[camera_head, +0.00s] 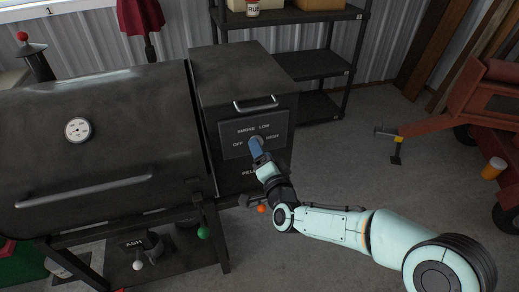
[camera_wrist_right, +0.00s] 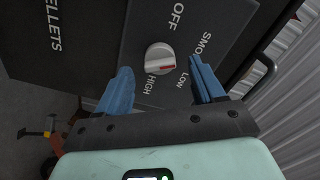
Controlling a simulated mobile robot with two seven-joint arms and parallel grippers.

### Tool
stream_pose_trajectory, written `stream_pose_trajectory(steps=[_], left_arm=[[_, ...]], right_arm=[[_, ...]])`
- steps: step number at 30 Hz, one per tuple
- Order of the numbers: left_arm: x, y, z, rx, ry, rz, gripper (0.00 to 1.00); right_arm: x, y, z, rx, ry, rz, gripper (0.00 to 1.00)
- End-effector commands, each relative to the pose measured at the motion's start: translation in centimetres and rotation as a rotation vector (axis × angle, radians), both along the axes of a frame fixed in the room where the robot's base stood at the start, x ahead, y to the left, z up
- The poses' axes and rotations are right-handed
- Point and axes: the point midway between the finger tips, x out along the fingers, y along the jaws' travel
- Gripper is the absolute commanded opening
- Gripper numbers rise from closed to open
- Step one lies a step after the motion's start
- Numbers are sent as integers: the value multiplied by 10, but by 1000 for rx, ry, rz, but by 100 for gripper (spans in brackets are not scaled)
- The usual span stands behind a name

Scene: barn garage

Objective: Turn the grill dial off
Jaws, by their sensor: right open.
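The grill's control panel (camera_head: 228,128) is a dark plate on the front of the pellet box, marked OFF, SMOKE, LOW and HIGH. The dial (camera_wrist_right: 160,56) is a round silver-white knob in the right wrist view. Its red mark is on the side towards the LOW and HIGH labels. My right gripper (camera_wrist_right: 162,69) is open, with its blue fingers spread to either side in front of the dial; I see no contact. In the head view the right gripper (camera_head: 255,144) is at the panel and mostly hides the dial. My left gripper is not in view.
The black grill barrel (camera_head: 100,135) with its long handle stands left of the pellet box (camera_head: 235,75). A silver handle (camera_head: 256,105) sticks out above the panel. A black shelf (camera_head: 318,65) stands behind.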

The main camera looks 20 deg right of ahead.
Motion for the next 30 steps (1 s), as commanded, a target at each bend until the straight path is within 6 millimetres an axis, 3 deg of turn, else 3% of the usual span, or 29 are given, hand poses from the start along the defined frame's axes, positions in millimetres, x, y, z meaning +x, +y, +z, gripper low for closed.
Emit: stream_pose_trajectory(steps=[6,16,21,30], left_arm=[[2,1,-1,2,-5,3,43],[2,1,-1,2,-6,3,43],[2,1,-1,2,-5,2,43],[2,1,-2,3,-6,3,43]], right_arm=[[19,1,0,0,0,0,68],[22,1,0,0,1,0,68],[21,1,0,-1,1,0,13],[21,1,0,-23,0,1,12]])
